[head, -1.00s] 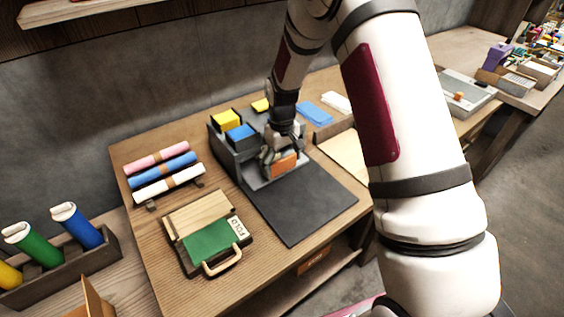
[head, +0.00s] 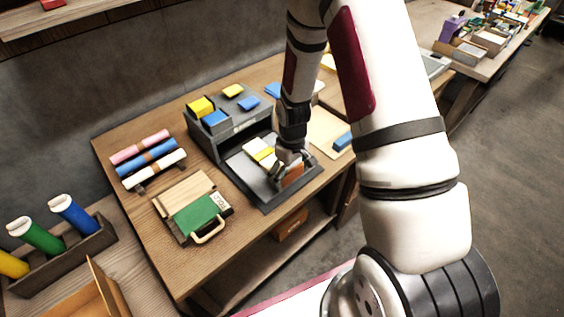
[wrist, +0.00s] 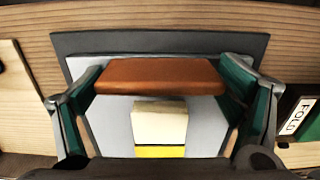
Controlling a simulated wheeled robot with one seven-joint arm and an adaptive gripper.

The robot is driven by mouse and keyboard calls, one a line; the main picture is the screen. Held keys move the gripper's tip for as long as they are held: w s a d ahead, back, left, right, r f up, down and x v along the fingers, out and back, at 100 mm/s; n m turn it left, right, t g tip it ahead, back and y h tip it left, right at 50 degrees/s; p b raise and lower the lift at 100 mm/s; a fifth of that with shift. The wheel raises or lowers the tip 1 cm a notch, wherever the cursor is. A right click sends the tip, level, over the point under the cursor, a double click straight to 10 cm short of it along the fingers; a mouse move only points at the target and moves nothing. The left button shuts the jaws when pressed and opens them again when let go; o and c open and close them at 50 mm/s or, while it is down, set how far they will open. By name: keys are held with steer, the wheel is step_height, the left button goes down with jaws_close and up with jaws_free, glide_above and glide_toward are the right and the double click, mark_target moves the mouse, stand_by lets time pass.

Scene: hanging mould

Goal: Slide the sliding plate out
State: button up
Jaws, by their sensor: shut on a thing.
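The sliding plate (head: 240,160) is a light grey sheet that sticks out of the front of the dark grey housing (head: 205,143). It lies over a dark mat-like base (head: 266,205) and carries a pale block and a yellow strip (head: 262,152). Its orange-brown handle (head: 293,175) is at the front end. My gripper (head: 285,168) is shut on this handle. In the wrist view the green-padded fingers (wrist: 160,84) press on both ends of the handle (wrist: 158,72), with the plate (wrist: 100,125) below it. The plate's rear end is hidden.
A folding board with a green panel and handle (head: 200,216) lies to the left. Colored rolls (head: 146,160) rest on a rack behind it. Yellow and blue blocks (head: 214,119) sit on the housing. A pale board with a blue block (head: 342,141) is to the right.

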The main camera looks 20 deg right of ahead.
steer(key=shift+s+d+p, duration=0.25)
steer(key=shift+s+p, duration=0.05)
steer(key=shift+s, duration=0.7)
steer(key=o, duration=1.5)
steer(key=shift+r, duration=0.1)
steer(key=shift+r, duration=0.25)
step_height(320, 180, up, 11)
steer(key=shift+r, duration=0.15)
